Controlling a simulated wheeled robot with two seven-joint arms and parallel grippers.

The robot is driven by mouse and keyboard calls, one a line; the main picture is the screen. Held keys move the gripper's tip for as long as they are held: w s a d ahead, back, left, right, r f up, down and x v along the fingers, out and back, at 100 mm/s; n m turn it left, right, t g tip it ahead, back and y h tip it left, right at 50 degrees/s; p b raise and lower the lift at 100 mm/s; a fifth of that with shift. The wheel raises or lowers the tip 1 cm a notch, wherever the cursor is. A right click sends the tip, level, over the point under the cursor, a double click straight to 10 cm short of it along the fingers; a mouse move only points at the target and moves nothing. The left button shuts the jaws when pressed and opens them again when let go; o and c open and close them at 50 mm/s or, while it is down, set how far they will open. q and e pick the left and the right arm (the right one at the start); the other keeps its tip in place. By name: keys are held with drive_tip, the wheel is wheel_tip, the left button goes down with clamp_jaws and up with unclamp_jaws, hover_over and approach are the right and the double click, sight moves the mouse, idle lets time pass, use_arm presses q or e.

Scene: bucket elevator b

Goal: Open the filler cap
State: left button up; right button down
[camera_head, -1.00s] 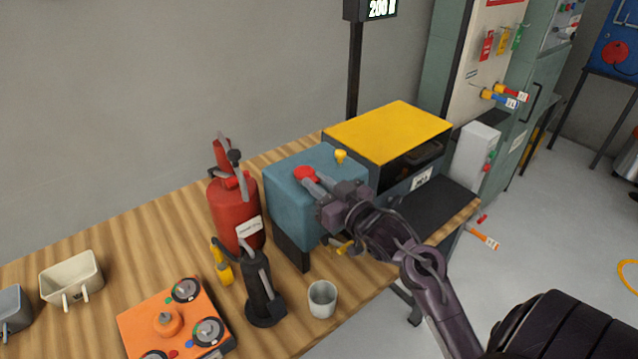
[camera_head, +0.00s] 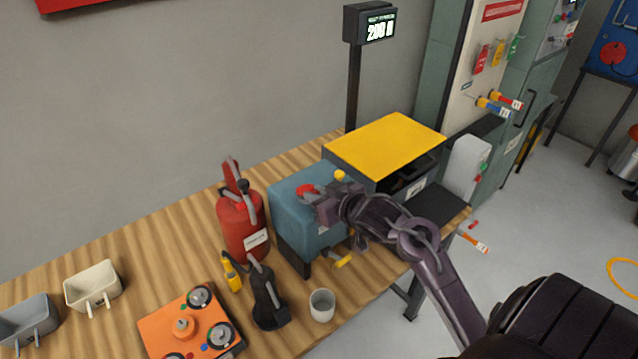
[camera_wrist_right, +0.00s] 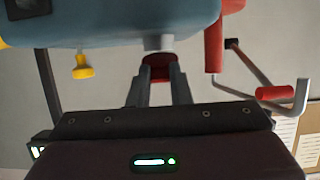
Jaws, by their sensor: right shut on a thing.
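The blue tank (camera_head: 297,222) stands on the wooden bench. Its red filler cap (camera_head: 307,190) is at the top, partly covered by my right gripper (camera_head: 315,200). In the right wrist view, the two fingers (camera_wrist_right: 158,90) are shut on the red cap (camera_wrist_right: 155,68), one on each side. A grey neck (camera_wrist_right: 158,43) joins the cap to the tank (camera_wrist_right: 120,20) in that view; I cannot tell whether the cap is loosened. A small yellow knob (camera_head: 340,176) sits on the tank top beside the gripper. My left gripper is not in view.
A red fire extinguisher (camera_head: 240,222) stands left of the tank, close to it. A yellow-topped box (camera_head: 386,145) stands right behind my gripper.

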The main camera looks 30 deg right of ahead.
sight(312, 190)
drive_tip(key=shift+w+d+r+g, duration=0.1)
drive_tip(key=shift+w+r+g, duration=0.2)
drive_tip(key=shift+r+g, duration=0.35)
drive_tip(key=shift+w+r+g+p, duration=0.3)
drive_tip(key=shift+r+g, duration=0.05)
drive_tip(key=shift+g, duration=0.3)
drive_tip(key=shift+w+r+g+h, duration=0.15)
drive_tip(key=shift+w+r+g, duration=0.2)
drive_tip(key=shift+g, duration=0.5)
drive_tip(key=shift+w+r+g+h, duration=0.15)
drive_tip(key=shift+w+r+g, duration=0.2)
drive_tip(key=shift+g, duration=0.5)
drive_tip(key=shift+w+r+g, duration=0.3)
drive_tip(key=shift+w+g, duration=0.2)
drive_tip(key=shift+g, duration=0.25)
drive_tip(key=shift+w+r+g, duration=0.25)
drive_tip(key=shift+w+g, duration=0.2)
drive_tip(key=shift+g, duration=0.3)
drive_tip(key=shift+w+a+r+g, duration=0.15)
drive_tip(key=shift+w+g, duration=0.3)
drive_tip(key=shift+g, duration=0.3)
drive_tip(key=shift+w+a+g, duration=0.15)
drive_tip(key=shift+w+g, duration=0.3)
drive_tip(key=shift+g, duration=0.3)
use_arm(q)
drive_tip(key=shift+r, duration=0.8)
use_arm(e)
drive_tip(key=shift+w+g, duration=0.6)
drive_tip(key=shift+g, duration=0.4)
drive_tip(key=shift+a, duration=0.1)
